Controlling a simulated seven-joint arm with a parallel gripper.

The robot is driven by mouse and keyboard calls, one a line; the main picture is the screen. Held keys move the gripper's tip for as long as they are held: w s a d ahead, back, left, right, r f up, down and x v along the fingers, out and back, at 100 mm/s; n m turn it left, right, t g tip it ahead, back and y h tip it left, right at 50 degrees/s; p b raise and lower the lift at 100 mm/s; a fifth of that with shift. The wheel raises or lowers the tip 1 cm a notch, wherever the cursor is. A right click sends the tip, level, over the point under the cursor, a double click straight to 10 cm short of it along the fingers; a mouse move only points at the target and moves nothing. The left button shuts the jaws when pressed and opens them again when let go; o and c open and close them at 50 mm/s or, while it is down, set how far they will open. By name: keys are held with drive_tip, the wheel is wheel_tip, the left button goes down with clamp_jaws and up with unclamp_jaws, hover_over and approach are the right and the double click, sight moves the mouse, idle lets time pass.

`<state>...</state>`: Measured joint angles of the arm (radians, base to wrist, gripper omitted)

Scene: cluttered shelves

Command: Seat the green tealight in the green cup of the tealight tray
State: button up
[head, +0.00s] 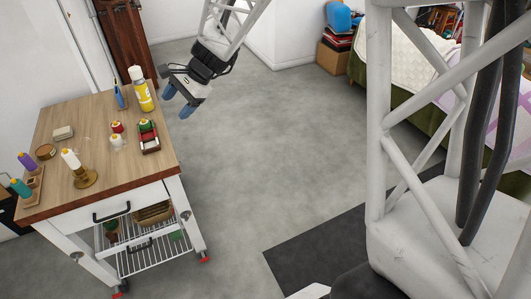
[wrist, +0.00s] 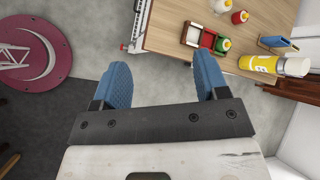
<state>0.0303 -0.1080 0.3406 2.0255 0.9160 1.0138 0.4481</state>
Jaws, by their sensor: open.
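The green tealight (head: 145,124) with a yellow top is at the far end of the small tealight tray (head: 149,139) on the wooden cart top. In the wrist view the green tealight (wrist: 222,45) is at the right end of the tray (wrist: 190,34). I cannot tell whether it sits in a cup or only beside or over the tray's end. The tray shows red and dark parts; its green cup is not clearly visible. My gripper (head: 178,102) is open and empty, off the cart's right edge above the floor. Its blue fingers (wrist: 162,72) are spread wide.
A red tealight (head: 117,127) and a white one (head: 116,143) stand left of the tray. A yellow bottle (head: 143,92) and a blue item (head: 119,96) stand behind. A candle on a brass holder (head: 86,178) is in front. Open floor lies right of the cart.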

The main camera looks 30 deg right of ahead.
drive_tip(key=s+d+r+n+h, duration=0.1)
drive_tip(key=s+d+n+h, duration=0.2)
drive_tip(key=s, duration=0.7)
drive_tip(key=s+d+r+n+h, duration=0.2)
drive_tip(key=s+d+n, duration=0.2)
drive_tip(key=s, duration=0.7)
drive_tip(key=s+d+r+n+t+h, duration=0.1)
drive_tip(key=s+d+r+n+h, duration=0.1)
drive_tip(key=s, duration=0.9)
drive_tip(key=d+n+h, duration=0.1)
drive_tip(key=n, duration=0.1)
drive_tip(key=shift+s+d+n+h, duration=0.2)
drive_tip(key=shift+s+n+h, duration=0.1)
drive_tip(key=shift+n, duration=0.1)
drive_tip(key=shift+w, duration=0.1)
